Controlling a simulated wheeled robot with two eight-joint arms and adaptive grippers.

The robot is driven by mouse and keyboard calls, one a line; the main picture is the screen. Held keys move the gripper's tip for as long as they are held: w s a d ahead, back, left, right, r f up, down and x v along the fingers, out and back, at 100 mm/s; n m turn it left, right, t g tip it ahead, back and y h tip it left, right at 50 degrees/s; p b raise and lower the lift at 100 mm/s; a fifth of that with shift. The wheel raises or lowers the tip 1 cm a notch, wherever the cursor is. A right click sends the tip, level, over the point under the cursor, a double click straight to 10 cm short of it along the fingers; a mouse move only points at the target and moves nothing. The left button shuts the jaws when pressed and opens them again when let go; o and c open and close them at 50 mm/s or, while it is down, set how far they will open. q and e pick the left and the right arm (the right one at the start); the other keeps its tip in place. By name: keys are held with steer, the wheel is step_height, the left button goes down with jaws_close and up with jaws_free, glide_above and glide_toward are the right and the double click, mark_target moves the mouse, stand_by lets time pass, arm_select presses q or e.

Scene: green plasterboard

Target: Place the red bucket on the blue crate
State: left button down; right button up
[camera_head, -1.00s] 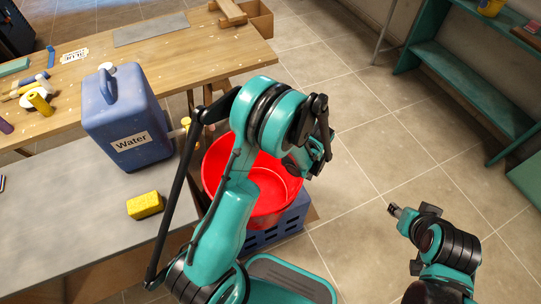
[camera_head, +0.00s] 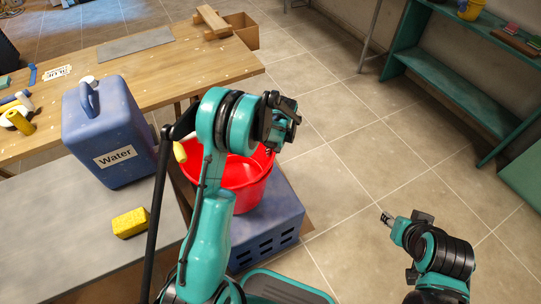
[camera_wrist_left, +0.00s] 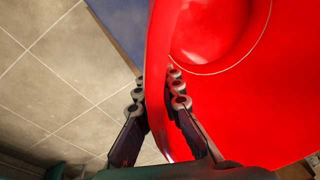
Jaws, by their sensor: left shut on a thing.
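The red bucket (camera_head: 245,176) is in the head view, partly hidden by my left arm. My left gripper (camera_wrist_left: 157,88) is shut on the bucket's rim in the wrist view, one finger on each side of the wall. The bucket (camera_wrist_left: 230,100) fills the right of that view. The blue crate (camera_head: 268,240) stands below and to the right of the bucket in the head view, part of its top bare. I cannot tell whether the bucket touches it. My right gripper (camera_head: 386,219) is away over the floor at the right, its opening too small to judge.
A blue water container (camera_head: 105,130) and a yellow sponge (camera_head: 130,222) stand on the grey table (camera_head: 60,215) at the left. A wooden workbench (camera_head: 190,70) is behind. A green shelf (camera_head: 450,85) stands at the upper right. The tiled floor between is clear.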

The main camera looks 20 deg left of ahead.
arm_select(q)
steer(key=shift+w+a, duration=0.25)
steer(key=shift+a, duration=0.1)
steer(key=shift+f+b, duration=1.15)
steer(key=shift+f, duration=0.65)
steer(key=shift+r, duration=0.1)
steer(key=c, duration=1.7)
jaws_free()
